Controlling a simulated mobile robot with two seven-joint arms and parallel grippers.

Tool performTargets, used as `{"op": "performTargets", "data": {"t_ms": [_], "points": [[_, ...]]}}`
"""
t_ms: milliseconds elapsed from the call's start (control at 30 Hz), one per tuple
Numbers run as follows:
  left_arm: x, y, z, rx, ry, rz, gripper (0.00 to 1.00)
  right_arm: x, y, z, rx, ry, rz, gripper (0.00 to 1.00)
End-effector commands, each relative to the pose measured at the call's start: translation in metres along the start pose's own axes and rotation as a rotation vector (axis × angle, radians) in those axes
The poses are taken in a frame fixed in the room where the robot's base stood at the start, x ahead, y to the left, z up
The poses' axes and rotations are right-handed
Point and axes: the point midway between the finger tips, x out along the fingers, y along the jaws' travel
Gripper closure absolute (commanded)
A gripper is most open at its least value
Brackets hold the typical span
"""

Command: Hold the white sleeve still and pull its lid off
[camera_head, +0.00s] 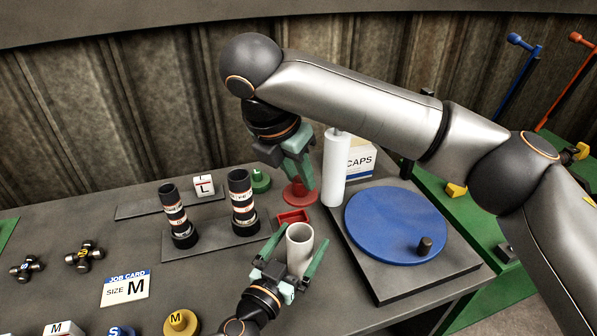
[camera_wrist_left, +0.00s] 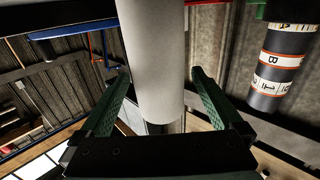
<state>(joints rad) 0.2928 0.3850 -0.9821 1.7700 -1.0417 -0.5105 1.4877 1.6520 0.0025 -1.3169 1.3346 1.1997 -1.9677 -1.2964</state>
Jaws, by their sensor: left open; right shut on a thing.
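The white sleeve (camera_head: 300,236) is upright near the table's front edge, and its open top shows a hollow inside. My left gripper (camera_head: 304,246) is open, with one finger on each side of the sleeve. In the left wrist view the sleeve (camera_wrist_left: 152,50) stands between the two spread fingers, with a visible gap on each side. My right gripper (camera_head: 299,178) is above and behind the sleeve, pointing down and shut on the red lid (camera_head: 299,194). The lid's disc shows below the fingertips, apart from the sleeve; its upper part is hidden by the fingers.
A small red tray (camera_head: 293,216) lies just behind the sleeve. A blue turntable (camera_head: 392,222) and a white post (camera_head: 336,170) stand to the right. Two dark banded shafts (camera_head: 243,207) stand to the left. A green cap (camera_head: 261,181) is behind. A job card (camera_head: 125,288) lies front left.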

Motion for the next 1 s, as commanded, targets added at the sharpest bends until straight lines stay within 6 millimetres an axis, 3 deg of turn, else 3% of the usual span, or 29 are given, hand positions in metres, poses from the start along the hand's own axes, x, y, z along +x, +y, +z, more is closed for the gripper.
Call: {"op": "performTargets", "data": {"t_ms": [500,1000], "points": [[-0.029,0.0,0.0,0.0,0.001,0.0,0.0,0.003,0.0,-0.001,0.0,0.0,0.0,1.0],[-0.031,0.0,-0.001,0.001,0.001,0.0,0.0,0.003,0.0,-0.001,0.0,0.0,0.0,1.0]]}}
